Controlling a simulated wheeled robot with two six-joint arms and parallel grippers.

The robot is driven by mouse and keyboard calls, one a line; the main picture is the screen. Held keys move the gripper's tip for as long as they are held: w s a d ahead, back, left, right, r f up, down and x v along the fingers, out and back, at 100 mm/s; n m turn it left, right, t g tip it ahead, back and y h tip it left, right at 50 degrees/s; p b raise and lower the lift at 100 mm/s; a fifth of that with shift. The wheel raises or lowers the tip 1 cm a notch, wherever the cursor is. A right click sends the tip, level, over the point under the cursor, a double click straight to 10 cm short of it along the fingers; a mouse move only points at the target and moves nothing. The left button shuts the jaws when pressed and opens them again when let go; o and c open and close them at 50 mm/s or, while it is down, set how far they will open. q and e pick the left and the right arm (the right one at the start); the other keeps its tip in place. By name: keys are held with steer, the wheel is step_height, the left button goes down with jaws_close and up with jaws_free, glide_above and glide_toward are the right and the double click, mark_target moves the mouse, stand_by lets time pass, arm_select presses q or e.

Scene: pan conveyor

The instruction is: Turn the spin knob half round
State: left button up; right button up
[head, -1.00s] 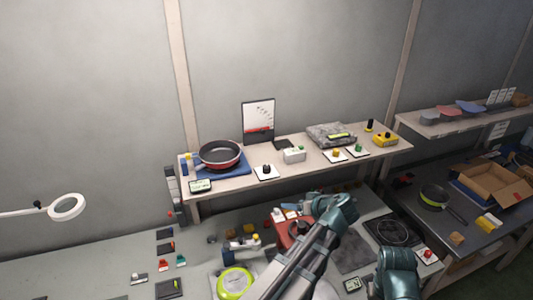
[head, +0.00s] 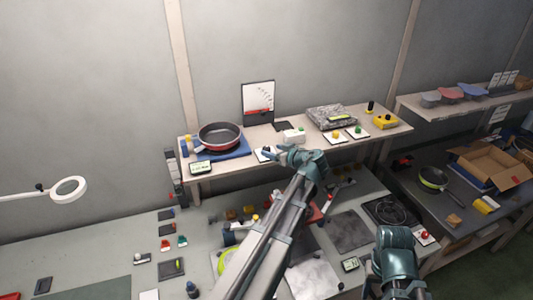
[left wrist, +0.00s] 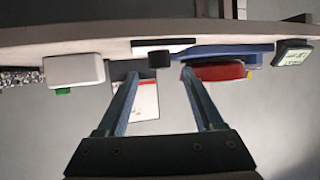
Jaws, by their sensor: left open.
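The spin knob (left wrist: 159,59) is a small dark knob on a white plate (left wrist: 163,41) on the raised shelf. In the left wrist view, which is upside down, it shows beyond the fingertips, in line with the gap between them. My left gripper (head: 268,152) is open and empty at the shelf's front edge, in front of the knob. In the head view the gripper mostly hides the knob, and a bit of the white plate shows. I cannot tell whether a finger touches the knob. My right arm shows at the lower right, but its gripper is not in view.
A red-rimmed pan (head: 220,137) on a blue mat stands left of the knob. A white box (head: 291,137) with a green button is to the right. A display card (head: 258,100) stands behind. Farther right are a grey speckled slab (head: 331,117) and two plates with coloured buttons.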

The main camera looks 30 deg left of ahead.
mark_target(267, 148)
arm_select(q)
steer(key=shift+b+x, duration=0.7)
steer(key=shift+x, duration=1.9)
jaws_close()
